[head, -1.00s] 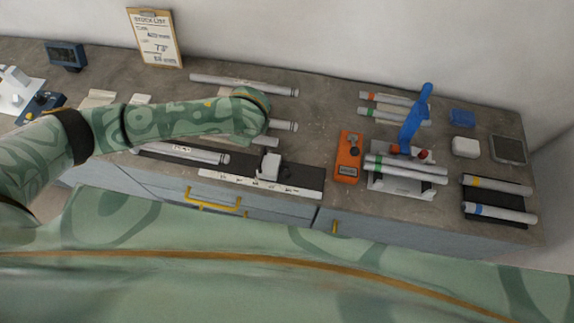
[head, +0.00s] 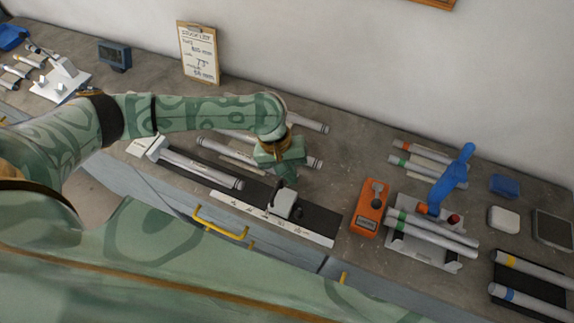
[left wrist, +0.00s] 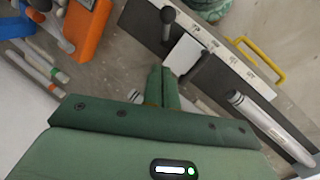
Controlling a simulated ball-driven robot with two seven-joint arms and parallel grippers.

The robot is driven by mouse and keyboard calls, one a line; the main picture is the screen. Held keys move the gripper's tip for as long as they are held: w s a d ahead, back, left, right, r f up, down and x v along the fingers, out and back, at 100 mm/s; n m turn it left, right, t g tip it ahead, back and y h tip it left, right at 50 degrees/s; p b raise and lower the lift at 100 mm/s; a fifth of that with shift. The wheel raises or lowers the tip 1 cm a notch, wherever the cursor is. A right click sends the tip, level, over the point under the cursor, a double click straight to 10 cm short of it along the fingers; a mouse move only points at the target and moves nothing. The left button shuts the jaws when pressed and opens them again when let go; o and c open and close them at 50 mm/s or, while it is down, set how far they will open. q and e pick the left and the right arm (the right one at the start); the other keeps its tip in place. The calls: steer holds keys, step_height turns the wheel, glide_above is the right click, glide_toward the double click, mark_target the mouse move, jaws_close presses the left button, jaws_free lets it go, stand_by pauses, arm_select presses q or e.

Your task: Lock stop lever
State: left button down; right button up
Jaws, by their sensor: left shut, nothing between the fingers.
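The stop (head: 282,203) is a white block on a dark rail with a white scale strip (head: 262,214) along its front. Its lever (head: 297,211) has a black knob at the block's right side. In the left wrist view the stop (left wrist: 184,54) lies just beyond my fingertips, and the black lever knob (left wrist: 167,15) stands up beside it. My left gripper (head: 287,181) is shut and empty, pointing down just behind the stop. Its green fingers (left wrist: 163,74) are together; I cannot tell whether they touch the block. My right gripper is not in view.
A grey tube (head: 205,168) lies along the rail left of the stop. More tubes lie behind my left gripper. An orange meter (head: 369,207) stands right of the rail, then a jig plate (head: 408,244) with tubes and a blue clamp (head: 452,177).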

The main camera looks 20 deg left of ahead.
mark_target(295, 206)
arm_select(q)
steer(key=x, duration=0.4)
steer(key=shift+s+d+f, duration=0.25)
steer(key=shift+s+f, duration=0.1)
steer(key=shift+s, duration=0.1)
steer(key=shift+s+d+f, duration=0.3)
steer(key=shift+s, duration=0.2)
steer(key=shift+s+d+f, duration=0.3)
steer(key=shift+s+f, duration=0.1)
steer(key=shift+s, duration=0.15)
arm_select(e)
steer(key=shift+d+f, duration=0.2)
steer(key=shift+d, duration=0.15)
